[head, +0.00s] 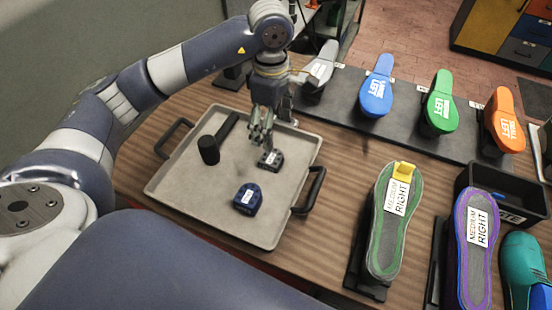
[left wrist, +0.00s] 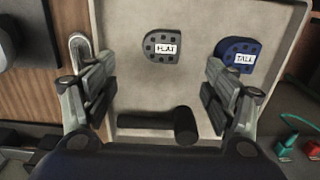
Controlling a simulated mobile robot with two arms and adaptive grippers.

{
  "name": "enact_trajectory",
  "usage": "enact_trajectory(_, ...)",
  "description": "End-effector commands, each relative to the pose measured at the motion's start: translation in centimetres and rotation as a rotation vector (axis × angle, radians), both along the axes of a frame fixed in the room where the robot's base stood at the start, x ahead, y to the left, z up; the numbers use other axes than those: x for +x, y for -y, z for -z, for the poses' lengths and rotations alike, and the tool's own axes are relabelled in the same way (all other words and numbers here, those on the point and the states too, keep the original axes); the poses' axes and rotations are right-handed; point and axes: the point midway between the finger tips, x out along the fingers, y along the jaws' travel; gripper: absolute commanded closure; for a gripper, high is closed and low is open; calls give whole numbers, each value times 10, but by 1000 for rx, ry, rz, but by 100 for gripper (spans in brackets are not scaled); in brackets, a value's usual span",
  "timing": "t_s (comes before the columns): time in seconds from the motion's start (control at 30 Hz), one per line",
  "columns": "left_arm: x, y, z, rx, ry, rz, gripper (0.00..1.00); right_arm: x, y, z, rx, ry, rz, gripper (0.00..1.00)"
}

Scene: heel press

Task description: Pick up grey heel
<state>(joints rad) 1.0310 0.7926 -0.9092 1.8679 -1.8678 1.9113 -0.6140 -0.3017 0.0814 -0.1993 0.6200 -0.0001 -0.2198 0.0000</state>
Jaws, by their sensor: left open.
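The grey heel (head: 270,160) lies in the tray (head: 180,197), below and just beyond my left gripper in the head view. In the left wrist view the grey heel (left wrist: 161,46) is a dark grey, rounded piece with small holes and a white label reading FLAT. My left gripper (head: 262,140) points down over the tray. It is open and empty, and its two fingers (left wrist: 158,98) stand wide apart, with the heel between their lines but farther ahead. My right gripper is in neither view.
A blue heel (head: 247,198) labelled TALL (left wrist: 238,57) lies in the tray near the grey one. A black mallet (head: 217,141) also lies there. Shoe forms stand to the right, including a green-edged one (head: 392,225) with a yellow piece. A black bin (head: 500,190) stands beyond.

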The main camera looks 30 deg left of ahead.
Motion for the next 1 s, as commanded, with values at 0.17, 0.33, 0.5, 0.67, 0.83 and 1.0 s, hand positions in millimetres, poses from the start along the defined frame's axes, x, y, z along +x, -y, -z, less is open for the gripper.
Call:
enact_trajectory(0.17, -1, 0, 20, 1, -6, -1, 22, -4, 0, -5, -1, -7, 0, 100)
enact_trajectory(0.33, -1, 0, 45, 0, -5, -1, 22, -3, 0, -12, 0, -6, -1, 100)
enact_trajectory(0.5, -1, 0, 58, 0, -2, 0, 22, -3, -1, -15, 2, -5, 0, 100)
enact_trajectory(0.67, -3, 0, 73, 0, -6, 0, 22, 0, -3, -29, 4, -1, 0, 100)
enact_trajectory(0.83, -2, 0, 97, -1, -4, -1, 22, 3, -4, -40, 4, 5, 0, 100)
enact_trajectory(1.0, -2, 0, 109, -1, 0, 0, 22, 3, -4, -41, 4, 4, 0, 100)
